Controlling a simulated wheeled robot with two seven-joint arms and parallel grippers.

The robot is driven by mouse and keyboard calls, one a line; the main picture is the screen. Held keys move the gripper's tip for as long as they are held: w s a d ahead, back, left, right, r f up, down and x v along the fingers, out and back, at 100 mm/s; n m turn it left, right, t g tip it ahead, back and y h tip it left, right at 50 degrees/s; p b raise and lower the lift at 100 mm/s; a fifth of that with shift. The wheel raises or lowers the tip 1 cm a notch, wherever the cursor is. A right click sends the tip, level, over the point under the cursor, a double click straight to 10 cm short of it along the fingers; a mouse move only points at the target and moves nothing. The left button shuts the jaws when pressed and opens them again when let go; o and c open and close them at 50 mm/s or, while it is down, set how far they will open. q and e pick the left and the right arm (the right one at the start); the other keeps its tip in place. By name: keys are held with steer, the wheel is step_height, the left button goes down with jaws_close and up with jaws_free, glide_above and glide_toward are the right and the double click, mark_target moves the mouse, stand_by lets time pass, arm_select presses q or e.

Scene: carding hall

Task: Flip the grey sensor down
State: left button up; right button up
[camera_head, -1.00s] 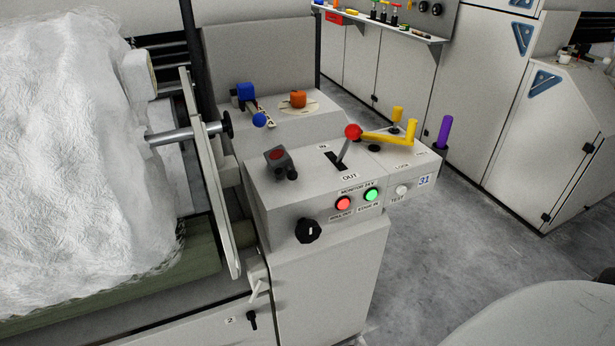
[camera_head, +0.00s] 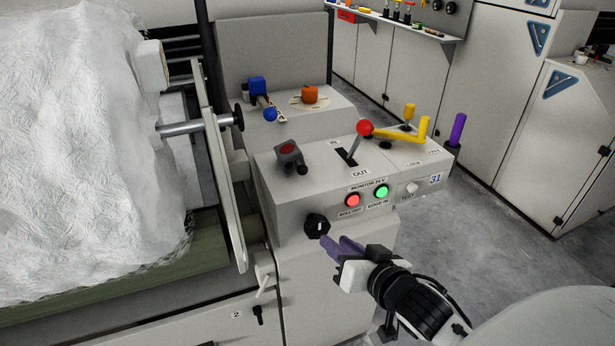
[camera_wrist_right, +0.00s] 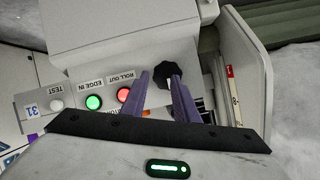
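The grey sensor (camera_head: 289,155), a small dark grey box with a round red face, stands tilted up on the left part of the control box top. I cannot make it out in the right wrist view. My right gripper (camera_head: 335,242) has purple fingers and is in front of the control box, below and to the right of the sensor and well apart from it. In the right wrist view the two fingers (camera_wrist_right: 158,88) are spread with nothing held, and a black knob (camera_wrist_right: 167,73) shows just beyond their tips. My left gripper is not in view.
The control box front carries the black knob (camera_head: 316,225), a red lamp (camera_head: 352,200) and a green lamp (camera_head: 381,191). A red-balled lever (camera_head: 364,128) and a yellow crank (camera_head: 400,134) stand right of the sensor. White fibre (camera_head: 80,150) fills the left.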

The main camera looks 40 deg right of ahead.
mark_target(306, 173)
steer(key=w+d+r+m+t+y, duration=0.2)
steer(key=w+r+t, duration=0.25)
steer(key=r, duration=0.45)
steer(key=w, duration=0.9)
steer(key=shift+w+f, duration=0.25)
